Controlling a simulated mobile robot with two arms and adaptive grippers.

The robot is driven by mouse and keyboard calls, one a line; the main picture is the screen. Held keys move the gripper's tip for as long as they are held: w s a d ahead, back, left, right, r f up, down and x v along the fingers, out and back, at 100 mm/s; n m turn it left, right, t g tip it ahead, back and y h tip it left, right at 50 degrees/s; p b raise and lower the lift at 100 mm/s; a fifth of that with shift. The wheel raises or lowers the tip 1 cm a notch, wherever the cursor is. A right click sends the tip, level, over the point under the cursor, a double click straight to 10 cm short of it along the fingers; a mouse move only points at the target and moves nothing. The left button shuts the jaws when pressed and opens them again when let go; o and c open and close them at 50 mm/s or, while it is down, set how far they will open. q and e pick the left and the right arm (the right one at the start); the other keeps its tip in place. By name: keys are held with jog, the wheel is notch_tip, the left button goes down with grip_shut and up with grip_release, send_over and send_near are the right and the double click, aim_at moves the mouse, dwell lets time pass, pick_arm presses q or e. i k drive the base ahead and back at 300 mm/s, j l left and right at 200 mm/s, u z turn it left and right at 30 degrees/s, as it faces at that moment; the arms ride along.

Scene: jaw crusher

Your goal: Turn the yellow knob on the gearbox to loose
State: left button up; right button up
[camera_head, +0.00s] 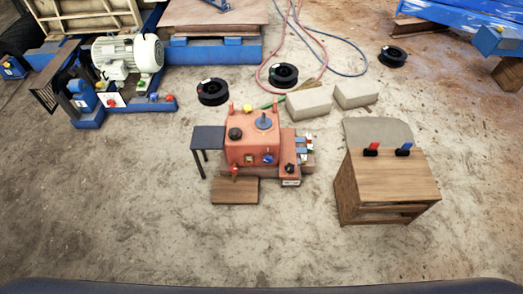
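The orange-red gearbox (242,152) stands on the ground in the middle of the camera_head view. A small yellow piece (248,108) shows at its top back edge, and a small yellowish square (249,158) sits on its front face. I cannot tell which of these is the yellow knob, or its setting. A blue knob-like part (267,159) is beside the square. A black cap (235,133) and a grey-blue round part (264,122) are on top. Neither of my grippers is in view.
A small dark table (208,138) stands left of the gearbox, with a wooden board (235,190) in front. A wooden cabinet (390,180) is at right. Blocks (309,102), black reels (283,75) and hoses lie behind. A motor (128,53) is at back left. The front floor is clear.

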aim_at(247, 108)
jog(key=i+u, duration=0.35)
jog(key=i, duration=0.15)
jog(key=i+u, duration=0.35)
jog(key=i, duration=0.15)
jog(key=i+l+u, duration=0.35)
jog(key=i, duration=0.15)
jog(key=j, duration=0.1)
